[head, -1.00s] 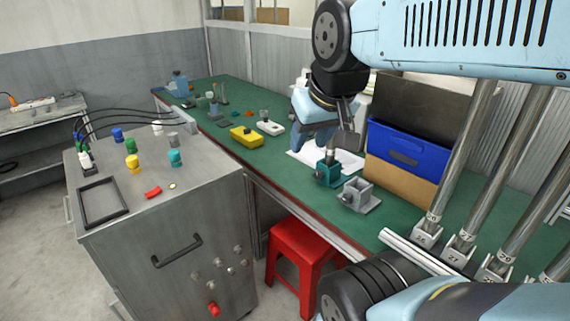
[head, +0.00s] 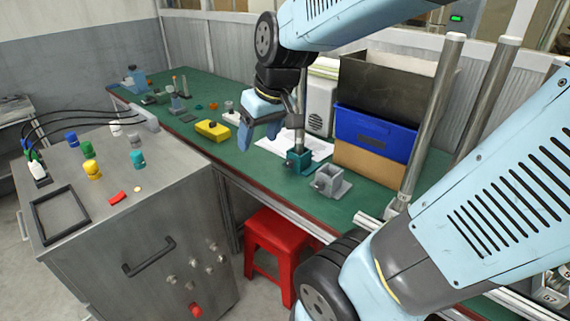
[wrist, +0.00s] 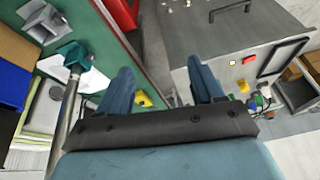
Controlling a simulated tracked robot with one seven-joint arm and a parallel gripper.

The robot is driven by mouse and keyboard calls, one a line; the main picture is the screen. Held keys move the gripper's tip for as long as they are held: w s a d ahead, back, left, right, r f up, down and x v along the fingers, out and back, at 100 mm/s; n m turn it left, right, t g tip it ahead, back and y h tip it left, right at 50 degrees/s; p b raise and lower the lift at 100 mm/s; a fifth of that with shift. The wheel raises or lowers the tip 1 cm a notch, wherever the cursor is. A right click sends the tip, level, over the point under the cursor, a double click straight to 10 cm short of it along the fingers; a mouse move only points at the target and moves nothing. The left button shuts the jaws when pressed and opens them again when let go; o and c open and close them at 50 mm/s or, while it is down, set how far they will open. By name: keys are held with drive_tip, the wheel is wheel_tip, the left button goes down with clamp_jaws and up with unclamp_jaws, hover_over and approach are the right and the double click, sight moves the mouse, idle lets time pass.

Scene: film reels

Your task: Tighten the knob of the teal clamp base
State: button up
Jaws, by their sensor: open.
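The teal clamp base (head: 299,162) stands on the green bench, with a metal rod (head: 300,115) upright in it. In the wrist view the teal clamp base (wrist: 74,57) and rod (wrist: 66,112) lie left of the fingers. The small knob is too small to make out clearly. My gripper (head: 258,140) is open and empty. It hangs above the bench, left of the rod and apart from the clamp base. In the wrist view its two blue fingers (wrist: 164,88) are spread wide, with nothing between them.
A grey clamp base (head: 330,183) stands close to the right of the teal one. A blue bin (head: 372,133) on a cardboard box (head: 368,168) stands behind. A yellow block (head: 212,130) lies left on the bench (head: 255,185). A red stool (head: 270,243) and a metal cabinet (head: 150,215) stand in front.

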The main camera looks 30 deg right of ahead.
drive_tip(key=w+f+n+g, duration=0.2)
drive_tip(key=w+f, duration=0.4)
drive_tip(key=f, duration=0.2)
drive_tip(key=n+t+h, duration=0.4)
drive_tip(key=n+h, duration=1)
drive_tip(key=n, duration=0.2)
approach(287, 164)
drive_tip(key=shift+g, duration=0.3)
drive_tip(key=shift+x, duration=4.65)
drive_tip(key=shift+r, duration=0.1)
drive_tip(key=shift+w, duration=0.15)
drive_tip(key=c, duration=1.1)
